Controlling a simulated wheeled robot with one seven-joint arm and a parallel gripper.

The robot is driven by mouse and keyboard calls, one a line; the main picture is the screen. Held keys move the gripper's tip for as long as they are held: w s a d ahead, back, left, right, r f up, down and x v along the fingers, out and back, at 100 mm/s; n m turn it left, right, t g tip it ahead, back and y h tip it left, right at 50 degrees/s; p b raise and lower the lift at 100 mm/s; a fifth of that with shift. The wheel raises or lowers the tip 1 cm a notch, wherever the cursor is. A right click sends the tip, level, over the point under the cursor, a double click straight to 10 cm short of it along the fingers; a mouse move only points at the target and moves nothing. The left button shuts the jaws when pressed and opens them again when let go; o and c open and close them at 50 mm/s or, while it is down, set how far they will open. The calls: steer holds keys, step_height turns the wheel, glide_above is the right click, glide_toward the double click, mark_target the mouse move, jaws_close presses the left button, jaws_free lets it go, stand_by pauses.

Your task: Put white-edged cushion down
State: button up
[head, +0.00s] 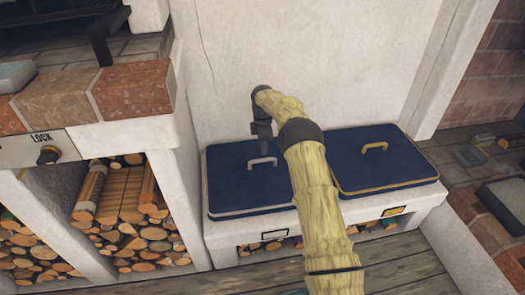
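The white-edged cushion (232,197) is dark blue with a pale handle (262,162) on top. In the head view it lies flat on the left part of a white bench (222,257). My gripper (264,148) points down over it, with the fingertips close to the handle. I cannot tell whether they touch the handle, or whether the fingers are open or shut. My arm hides part of the cushion's right side.
A yellow-edged blue cushion (374,168) with a yellow handle lies on the bench to the right. Logs (128,215) fill cubbies at left, under a brick-topped ledge (135,90). A white wall (310,45) rises behind the bench. Wooden floor (400,265) is clear in front.

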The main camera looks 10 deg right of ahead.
step_height(320, 180, up, 4)
steer(key=shift+f+p, duration=0.1)
steer(key=shift+p, duration=0.35)
steer(key=shift+a, duration=0.1)
steer(key=s+a+r+m+t, duration=0.1)
steer(key=s+r+m, duration=0.3)
steer(key=s, duration=0.3)
steer(key=s+a+r+m, duration=0.2)
steer(key=s+r+m, duration=0.25)
steer(key=s, duration=0.25)
steer(key=s+d+m+t, duration=0.1)
steer(key=s+d+m, duration=0.2)
steer(key=s+m, duration=0.6)
steer(key=s, duration=1.6)
steer(key=shift+s+r+t, duration=0.15)
steer(key=shift+r+t, duration=0.1)
steer(key=shift+t, duration=0.05)
steer(key=shift+r+m, duration=0.1)
steer(key=shift+m, duration=0.15)
